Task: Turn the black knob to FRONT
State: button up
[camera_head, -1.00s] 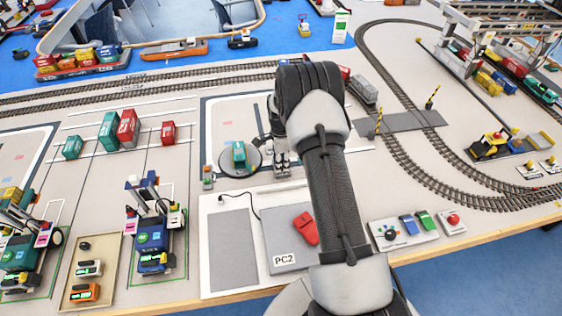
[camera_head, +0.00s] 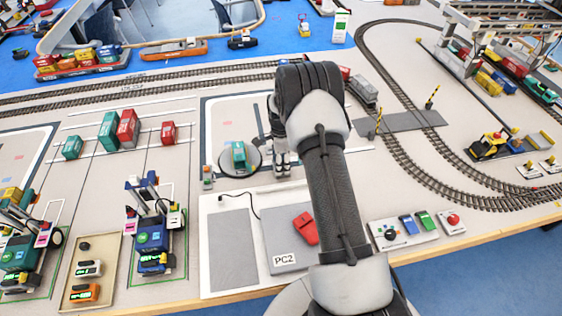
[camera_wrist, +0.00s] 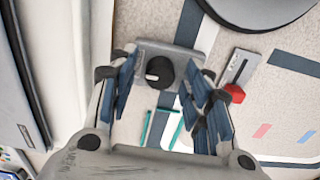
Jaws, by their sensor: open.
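The black knob (camera_wrist: 159,72) is round, with a white mark on its left side in the wrist view. It sits on a grey plate (camera_wrist: 183,54); lettering around it is not readable. My gripper (camera_wrist: 161,92) is open, with its blue-padded fingers to the left and right of the knob. I cannot tell how far the fingertips are above the plate. In the head view my gripper (camera_head: 281,160) points down beside the turntable (camera_head: 255,160), and the knob is not visible there.
A red-handled slider (camera_wrist: 235,91) is close to the right fingers. A teal container (camera_head: 239,155) stands on the turntable. The PC2 panel (camera_head: 284,262) with a red piece (camera_head: 305,228) lies in front. A button panel (camera_head: 403,229) is at the right.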

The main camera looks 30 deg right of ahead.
notch_tip(320, 180, up, 12)
dwell(0.5)
dwell(0.3)
jog(key=s+a+r+n+t, duration=0.1)
jog(key=s+a+r+n, duration=0.45)
jog(key=r, duration=0.45)
jog(key=s+a+r+n+t, duration=0.1)
jog(key=s+a+r+n, duration=0.4)
jog(key=r, duration=0.5)
jog(key=s+a+r+n+t, duration=0.1)
jog(key=s+a+n, duration=0.1)
jog(key=s, duration=0.5)
jog(key=s+a+r+n, duration=0.1)
jog(key=s+a+n, duration=0.1)
jog(key=s+n, duration=0.3)
jog(key=s+a+r+n+t, duration=0.1)
jog(key=s+n, duration=0.3)
jog(key=s, duration=0.7)
jog(key=shift+s+a+t, duration=0.25)
jog(key=shift+a+t, duration=0.05)
jog(key=shift+a, duration=0.2)
